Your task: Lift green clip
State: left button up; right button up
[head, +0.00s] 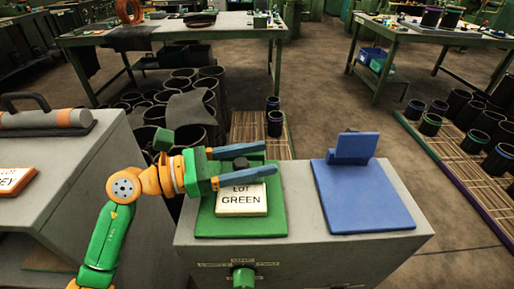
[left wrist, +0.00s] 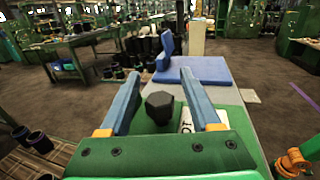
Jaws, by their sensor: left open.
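The green board (head: 240,224) lies on the grey cabinet top, with a cream "LOT GREEN" card (head: 241,205) on it. A black knob (head: 241,163) stands at its far part; I take it to belong to the green clip, whose body is mostly hidden by my gripper. My left gripper (head: 270,159) reaches over the board from the left. It is open, with one blue finger on each side of the knob. In the left wrist view the knob (left wrist: 160,107) sits between the fingers (left wrist: 161,75) with gaps on both sides. My right gripper is not seen.
A blue board (head: 365,200) lies to the right, its blue clip (head: 355,149) standing up. A green knob (head: 243,277) sticks out of the cabinet front. Black sleeves (head: 193,110) stand on the floor behind. Another grey cabinet (head: 60,170) is at left.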

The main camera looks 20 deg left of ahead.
pick_arm(q)
jog(key=shift+w+d, duration=0.2)
grip_shut()
